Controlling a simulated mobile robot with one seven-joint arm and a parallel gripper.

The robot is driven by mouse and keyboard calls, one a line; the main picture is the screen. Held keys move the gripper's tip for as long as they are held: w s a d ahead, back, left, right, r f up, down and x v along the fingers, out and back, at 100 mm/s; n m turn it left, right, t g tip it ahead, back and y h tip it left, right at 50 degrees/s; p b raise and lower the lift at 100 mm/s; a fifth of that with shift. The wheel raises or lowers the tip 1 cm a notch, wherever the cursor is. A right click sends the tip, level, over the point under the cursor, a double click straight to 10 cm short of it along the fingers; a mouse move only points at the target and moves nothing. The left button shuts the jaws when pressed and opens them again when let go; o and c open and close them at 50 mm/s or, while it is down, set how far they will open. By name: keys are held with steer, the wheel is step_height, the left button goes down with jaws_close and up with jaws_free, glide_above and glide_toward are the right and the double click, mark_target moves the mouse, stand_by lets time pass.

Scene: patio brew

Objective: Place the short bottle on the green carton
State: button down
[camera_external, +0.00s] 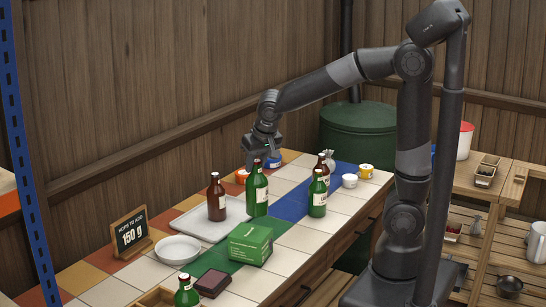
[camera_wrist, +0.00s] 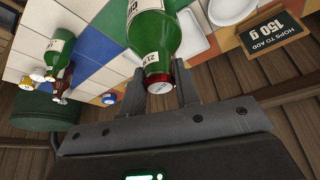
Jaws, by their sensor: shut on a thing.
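My gripper (camera_external: 261,155) is shut on the neck of a green bottle (camera_external: 257,192) with a pale label, held upright at the tray's right edge. I cannot tell whether its base is lifted. The wrist view shows this bottle (camera_wrist: 152,35) between the two fingers (camera_wrist: 160,88), cap end towards the camera. The green carton (camera_external: 250,243) lies nearer the camera on the green tile stripe, its top bare. It is not visible in the wrist view. Another green bottle (camera_external: 318,195), slightly shorter in the picture, stands to the right.
A brown bottle (camera_external: 217,199) stands on the white tray (camera_external: 205,230). Another brown bottle (camera_external: 323,165) stands behind the right green bottle. A third green bottle (camera_external: 186,292) is at the near edge. A white bowl (camera_external: 178,249), a dark box (camera_external: 212,282) and a sign (camera_external: 131,233) are near the carton.

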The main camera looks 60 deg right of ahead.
mark_target(250, 181)
steer(key=shift+w+a+f, duration=0.25)
steer(key=shift+a+f, duration=0.15)
steer(key=shift+a, duration=0.2)
steer(key=shift+w+a+f, duration=0.2)
steer(key=shift+a+f, duration=0.15)
steer(key=shift+a, duration=0.25)
steer(key=shift+f, duration=2)
steer(key=c, duration=1.1)
jaws_free()
steer(key=shift+f, duration=0.15)
